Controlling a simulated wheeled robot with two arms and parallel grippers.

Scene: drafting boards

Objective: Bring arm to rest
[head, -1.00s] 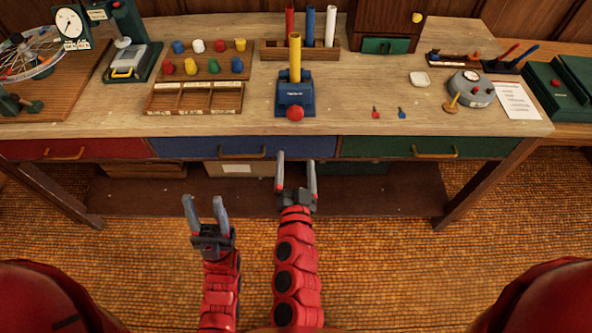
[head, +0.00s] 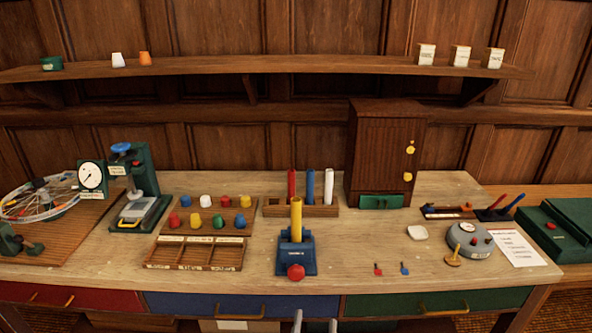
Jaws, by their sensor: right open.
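Only the fingertips of my right gripper (head: 314,322) show, at the bottom edge in the head view. The two grey tips are apart with nothing seen between them. They are in front of the bench's drawer fronts, near where the blue drawer (head: 190,303) meets the green drawer (head: 385,306). The rest of my right arm is below the picture. My left gripper and arm are out of view.
A blue stand (head: 297,258) with a yellow tube (head: 296,215) and a red knob stands near the bench front. A compartment tray (head: 195,254) and several coloured caps are left of it. A wooden cabinet (head: 378,155) stands behind.

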